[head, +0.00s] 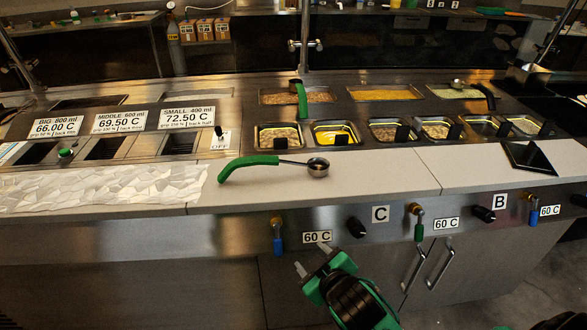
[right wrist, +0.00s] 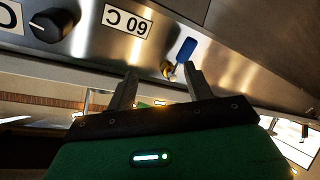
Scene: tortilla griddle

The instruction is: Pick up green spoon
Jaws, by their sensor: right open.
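A green spoon, a ladle with a curved green handle (head: 248,163) and a round metal bowl, lies on the pale counter ledge in the head view. Its handle points left and its bowl right. My right gripper (head: 315,260) is open and empty, in front of the counter and lower in the picture than the spoon, apart from it. In the right wrist view the open fingers (right wrist: 160,73) point towards the metal front panel with the blue-handled valve. The spoon does not show there. My left gripper is not in view.
A second green-handled ladle (head: 301,98) rests in a back food bin. Several food bins sit behind the ledge. A dark stand (head: 530,157) is on the right of the ledge, a pale tiled surface (head: 100,188) on the left. The front panel (head: 345,228) has protruding knobs and valves.

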